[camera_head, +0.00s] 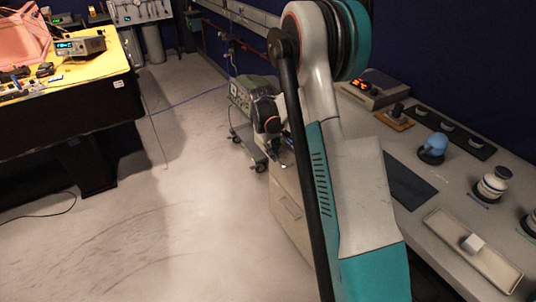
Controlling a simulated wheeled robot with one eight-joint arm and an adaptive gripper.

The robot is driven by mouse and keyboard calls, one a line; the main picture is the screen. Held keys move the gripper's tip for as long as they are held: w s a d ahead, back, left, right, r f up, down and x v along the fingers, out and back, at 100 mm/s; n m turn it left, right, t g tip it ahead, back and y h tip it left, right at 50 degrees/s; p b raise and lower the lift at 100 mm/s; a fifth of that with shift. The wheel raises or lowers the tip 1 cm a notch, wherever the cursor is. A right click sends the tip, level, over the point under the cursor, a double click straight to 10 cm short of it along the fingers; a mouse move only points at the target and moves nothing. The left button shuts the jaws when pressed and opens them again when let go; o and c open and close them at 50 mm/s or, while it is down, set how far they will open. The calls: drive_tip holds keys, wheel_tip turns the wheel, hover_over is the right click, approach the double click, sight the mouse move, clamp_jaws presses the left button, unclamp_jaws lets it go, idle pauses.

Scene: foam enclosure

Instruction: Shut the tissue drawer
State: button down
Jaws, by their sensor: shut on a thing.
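A pale drawer unit (287,188) stands under the left edge of the grey workbench, left of my arm. A lower drawer front with a small bar handle (291,208) shows on it. My gripper (286,156) is small and dark in this view, at the top of the unit's front. It is shut on what appears to be the tissue drawer at its upper front edge. The fingertips and the exact grip are mostly hidden by my wrist and arm. I cannot tell how far the drawer stands out.
The workbench (410,213) on the right carries a tray with a white block (473,243), a blue object (434,147), jars and a device with a red display (372,87). A wheeled equipment cart (243,110) stands behind my gripper. The floor on the left is largely clear, with thin cables.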

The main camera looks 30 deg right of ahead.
idle(0.3)
drive_tip(key=c, duration=1.7)
unclamp_jaws()
drive_tip(key=r, duration=0.4)
drive_tip(key=a+r, duration=0.1)
drive_tip(key=r, duration=0.3)
drive_tip(key=a+r, duration=0.1)
drive_tip(key=r, duration=0.2)
drive_tip(key=shift+r, duration=0.4)
